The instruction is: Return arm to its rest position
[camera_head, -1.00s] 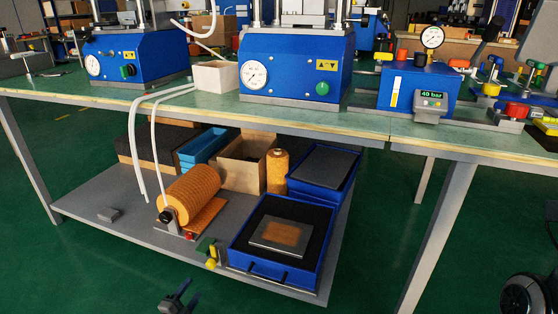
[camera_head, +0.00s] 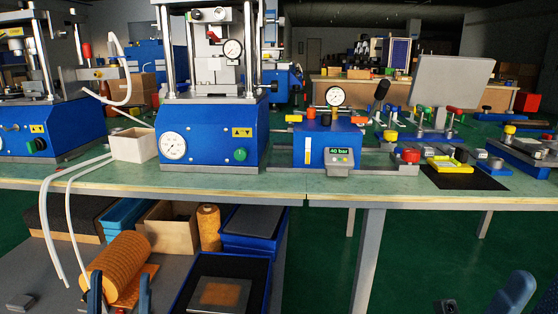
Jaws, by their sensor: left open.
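My left gripper (camera_head: 119,293) stands at the bottom left edge of the head view. Its two blue-grey fingers point up and are spread apart. Nothing shows held between them. They appear in front of the orange ribbed coil (camera_head: 114,264) on the lower shelf; I cannot tell the distance between them. The rest of the left arm is cut off by the bottom edge.
The green bench top (camera_head: 300,183) carries a blue press (camera_head: 209,135), a white box (camera_head: 133,145) and a blue gauge unit (camera_head: 329,142). Below are a blue tray (camera_head: 262,272) and a cardboard box (camera_head: 168,229). Open green floor (camera_head: 428,250) lies right of the bench leg (camera_head: 368,260).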

